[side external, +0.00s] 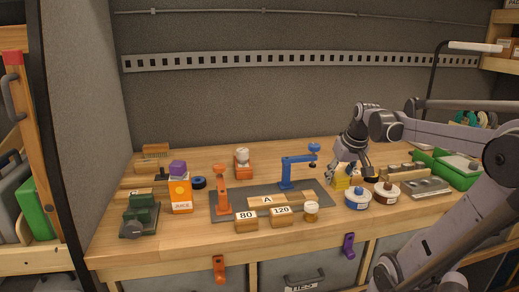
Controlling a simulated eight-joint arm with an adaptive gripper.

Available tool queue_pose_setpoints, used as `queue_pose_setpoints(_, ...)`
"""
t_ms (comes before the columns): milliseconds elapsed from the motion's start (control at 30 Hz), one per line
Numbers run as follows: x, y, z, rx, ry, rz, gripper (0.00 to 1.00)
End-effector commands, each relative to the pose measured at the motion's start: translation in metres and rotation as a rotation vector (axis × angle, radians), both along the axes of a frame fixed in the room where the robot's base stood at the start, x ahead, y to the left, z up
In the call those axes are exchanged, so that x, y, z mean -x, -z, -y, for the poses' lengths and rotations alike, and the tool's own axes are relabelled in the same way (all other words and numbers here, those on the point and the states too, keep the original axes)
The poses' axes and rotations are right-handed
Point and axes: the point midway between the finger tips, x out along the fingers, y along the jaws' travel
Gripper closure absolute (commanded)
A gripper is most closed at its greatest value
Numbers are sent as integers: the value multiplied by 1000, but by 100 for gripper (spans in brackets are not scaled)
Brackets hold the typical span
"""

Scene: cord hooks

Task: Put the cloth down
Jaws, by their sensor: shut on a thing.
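A small yellow cloth (341,182) is at my gripper (351,173), over the right part of the workbench, just right of the grey mat. My gripper points down and is shut on the cloth. The fingertips partly hide it, and its folds are too small to make out. I cannot tell whether the cloth touches the bench top.
A blue stand (288,176) and an orange stand (222,192) rise from the grey mat (240,210). A green tray (440,165) lies right. An orange juice carton (180,193) stands left.

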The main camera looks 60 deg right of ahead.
Motion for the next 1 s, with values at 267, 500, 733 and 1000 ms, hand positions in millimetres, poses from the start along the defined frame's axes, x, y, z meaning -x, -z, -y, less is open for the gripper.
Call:
queue_pose_setpoints(267,0,-33,0,0,0,0,88)
queue_pose_setpoints(500,-8,-63,16,-1,24,-1,88)
queue_pose_setpoints(733,-28,-77,56,-4,84,-1,88)
queue_pose_setpoints(1000,-59,-87,120,-7,178,-2,88)
